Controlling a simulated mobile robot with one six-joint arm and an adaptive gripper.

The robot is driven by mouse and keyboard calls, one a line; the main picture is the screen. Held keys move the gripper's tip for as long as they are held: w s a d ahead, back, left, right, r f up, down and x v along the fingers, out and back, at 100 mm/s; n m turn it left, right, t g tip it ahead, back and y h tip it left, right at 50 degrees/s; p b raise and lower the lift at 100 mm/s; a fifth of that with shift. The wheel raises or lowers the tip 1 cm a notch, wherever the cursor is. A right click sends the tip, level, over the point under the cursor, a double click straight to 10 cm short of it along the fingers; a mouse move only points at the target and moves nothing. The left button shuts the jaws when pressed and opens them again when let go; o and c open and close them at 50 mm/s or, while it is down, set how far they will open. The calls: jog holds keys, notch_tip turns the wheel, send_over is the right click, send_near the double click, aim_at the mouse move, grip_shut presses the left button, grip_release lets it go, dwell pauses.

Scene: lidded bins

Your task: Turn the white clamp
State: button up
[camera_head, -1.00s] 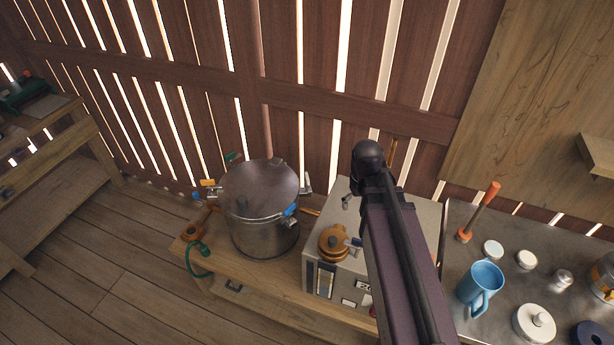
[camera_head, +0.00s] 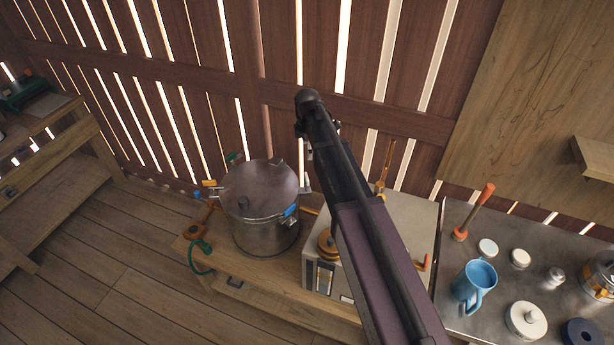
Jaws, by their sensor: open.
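A large metal pot (camera_head: 262,235) with a domed lid (camera_head: 258,185) stands on a low wooden bench. Coloured clamps sit around the lid's rim. The white clamp (camera_head: 306,187) is at the right of the rim, sticking out beside the pot and partly hard to see near my arm. My gripper (camera_head: 309,153) is mostly hidden behind my arm, open, above the white clamp in the picture. Contact cannot be seen.
A grey box (camera_head: 405,225) with brass parts stands right of the pot, partly behind my arm. A metal table (camera_head: 500,255) at the right holds a blue mug (camera_head: 473,283), white lids and a plunger (camera_head: 474,212). A slatted wall is behind; floor is clear at left.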

aim_at(307, 177)
jog(key=shift+w+a, duration=0.15)
jog(key=shift+w, duration=0.05)
jog(key=shift+f, duration=0.1)
notch_tip(307, 177, down, 14)
jog(key=b, duration=1.3)
jog(key=shift+r+b, duration=0.25)
jog(key=shift+b, duration=0.15)
dwell(0.4)
